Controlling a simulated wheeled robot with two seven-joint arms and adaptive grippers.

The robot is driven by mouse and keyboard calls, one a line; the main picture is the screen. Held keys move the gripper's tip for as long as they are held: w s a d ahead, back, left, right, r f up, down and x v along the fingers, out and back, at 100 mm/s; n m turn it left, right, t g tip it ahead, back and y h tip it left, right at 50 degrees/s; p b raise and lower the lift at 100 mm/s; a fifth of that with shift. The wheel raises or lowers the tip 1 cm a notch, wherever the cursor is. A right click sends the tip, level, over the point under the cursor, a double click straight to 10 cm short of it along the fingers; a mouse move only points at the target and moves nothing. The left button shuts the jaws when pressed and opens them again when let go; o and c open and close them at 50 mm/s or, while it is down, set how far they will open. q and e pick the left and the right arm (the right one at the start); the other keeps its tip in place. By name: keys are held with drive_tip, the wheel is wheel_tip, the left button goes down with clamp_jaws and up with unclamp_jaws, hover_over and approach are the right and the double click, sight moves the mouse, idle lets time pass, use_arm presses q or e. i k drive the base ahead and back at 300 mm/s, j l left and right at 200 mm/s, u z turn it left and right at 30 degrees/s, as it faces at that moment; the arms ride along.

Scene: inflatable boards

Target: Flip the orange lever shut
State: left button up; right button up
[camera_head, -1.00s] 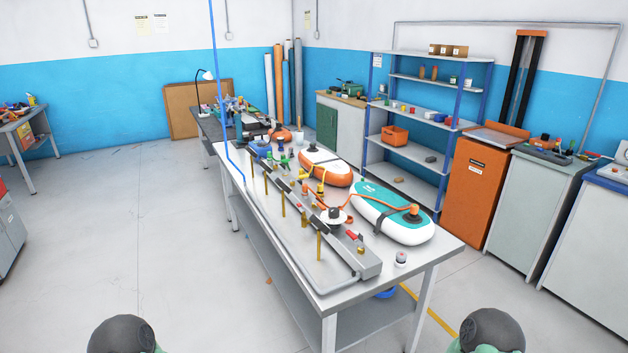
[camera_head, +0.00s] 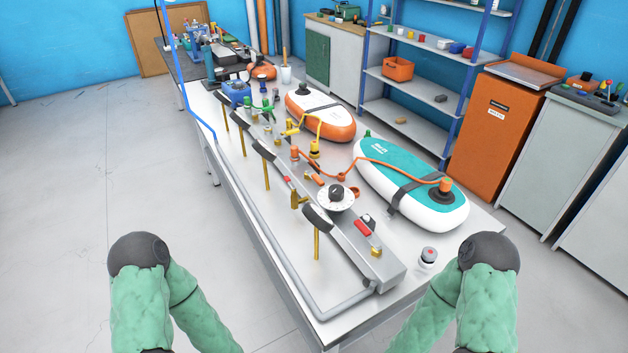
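A long grey manifold (camera_head: 345,238) runs along the workbench, with several brass fittings and small coloured handles on it. A small orange piece (camera_head: 314,179), which looks like the orange lever, sits near the middle of the manifold beside a white round dial (camera_head: 336,198). It is too small to tell whether it is open or shut. An orange hose (camera_head: 400,165) runs from an orange fitting (camera_head: 295,154) to the teal and white inflatable board (camera_head: 410,185). A red handle (camera_head: 363,229) is at the manifold's near end. Both my grippers are out of view; only my green-sleeved arms show.
The metal workbench (camera_head: 405,248) has a bare strip at its near right, with a small white and red-topped item (camera_head: 428,255). An orange and white board (camera_head: 320,115) lies farther back. A shelf rack (camera_head: 415,125) and orange cabinet (camera_head: 490,130) stand behind.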

sight(315, 177)
drive_tip(key=k+j+u, duration=0.15)
drive_tip(key=j+u, duration=0.2)
drive_tip(key=i+j+u, duration=0.1)
drive_tip(key=j+u, duration=0.2)
drive_tip(key=u, duration=0.2)
drive_tip(key=i+u, duration=0.35)
